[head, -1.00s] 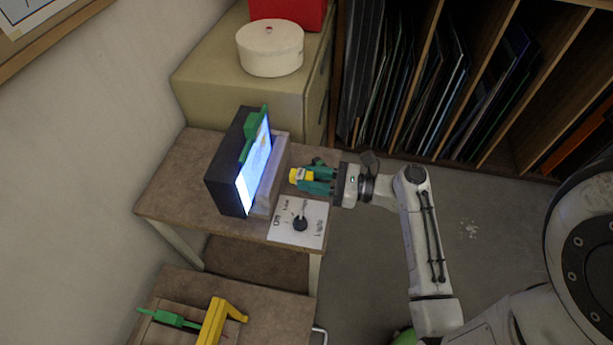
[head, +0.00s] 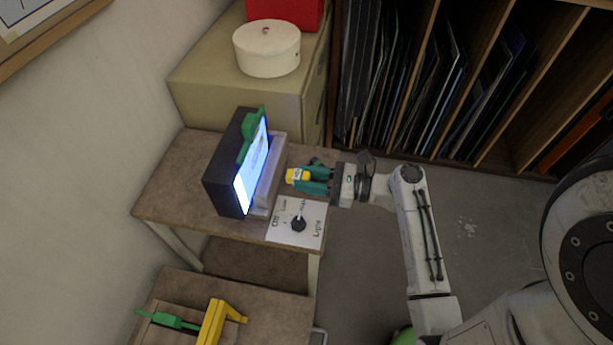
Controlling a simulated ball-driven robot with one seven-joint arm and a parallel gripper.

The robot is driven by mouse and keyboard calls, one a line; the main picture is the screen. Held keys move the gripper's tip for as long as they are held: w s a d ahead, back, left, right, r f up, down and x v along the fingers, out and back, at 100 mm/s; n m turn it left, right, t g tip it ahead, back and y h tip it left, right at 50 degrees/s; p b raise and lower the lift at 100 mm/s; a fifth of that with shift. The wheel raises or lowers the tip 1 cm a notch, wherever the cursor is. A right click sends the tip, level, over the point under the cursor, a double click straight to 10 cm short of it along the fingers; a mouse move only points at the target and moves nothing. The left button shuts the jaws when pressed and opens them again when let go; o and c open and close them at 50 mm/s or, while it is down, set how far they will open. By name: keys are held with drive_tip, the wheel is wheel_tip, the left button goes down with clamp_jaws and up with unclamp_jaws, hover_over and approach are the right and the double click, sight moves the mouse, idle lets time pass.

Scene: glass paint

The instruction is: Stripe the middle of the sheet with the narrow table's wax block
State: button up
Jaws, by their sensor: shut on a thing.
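My gripper (head: 308,178) is shut on a yellow wax block (head: 296,175), whose end pokes out of the teal fingers. The block is held to the right of the lit sheet (head: 252,165), which stands nearly upright on a dark light box (head: 222,175). A gap shows between block and sheet. A green piece (head: 249,135) sits at the sheet's top edge. The light box stands on a wooden table (head: 165,195). Fine marks on the sheet are too small to tell.
A panel with a dark knob (head: 298,224) lies at the table's front right. A nearer table (head: 270,300) holds a yellow bracket (head: 213,322) and a green tool (head: 172,320). A cabinet (head: 225,95) with a round white box (head: 267,50) stands behind. Racks (head: 430,80) fill the back right.

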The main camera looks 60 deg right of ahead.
drive_tip(key=x, duration=0.7)
idle(0.3)
drive_tip(key=shift+x, duration=1)
idle(0.7)
drive_tip(key=shift+w+d, duration=0.25)
drive_tip(key=shift+d, duration=0.65)
drive_tip(key=shift+w+d, duration=0.25)
drive_tip(key=shift+d, duration=0.7)
drive_tip(key=shift+w+d+b, duration=0.15)
drive_tip(key=shift+w+d, duration=0.25)
drive_tip(key=shift+d, duration=0.4)
drive_tip(key=shift+w+d+b, duration=0.15)
drive_tip(key=shift+w+d, duration=0.2)
drive_tip(key=shift+d, duration=0.6)
drive_tip(key=shift+p, duration=0.35)
